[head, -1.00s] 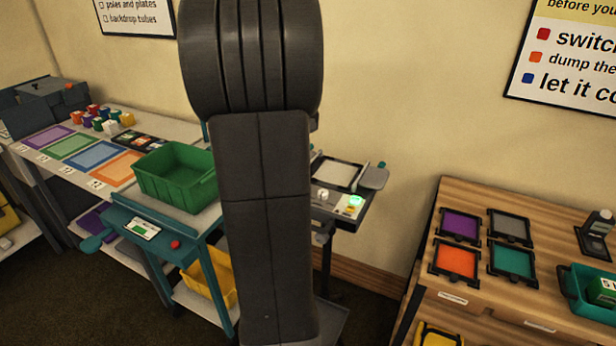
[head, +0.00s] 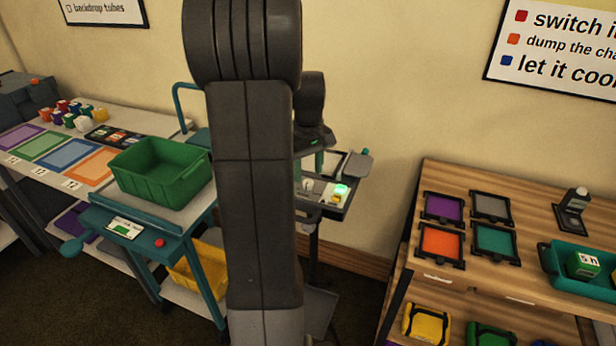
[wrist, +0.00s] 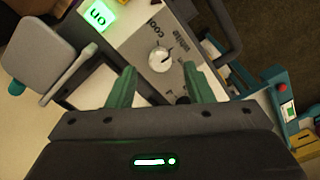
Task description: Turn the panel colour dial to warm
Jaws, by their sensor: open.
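The white colour dial (wrist: 160,58) sits on a grey panel face, its dark pointer toward the upper right of the wrist view. "cool" and "white" are printed beside it; the pointer lies between or near them, and I see no "warm" label. The dial also shows small in the head view (head: 307,186). My gripper (wrist: 159,69) is open, its two teal fingers either side of the dial in the picture. I cannot tell whether they touch it. In the head view my gripper (head: 309,165) is over the panel, partly hidden by my arm.
A lit green "on" button (wrist: 98,15) is beside the dial. A grey paddle-like part (wrist: 40,55) sticks out at the panel's side. A teal cart with a green bin (head: 160,170) stands left, and a wooden shelf with coloured frames (head: 440,245) stands right.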

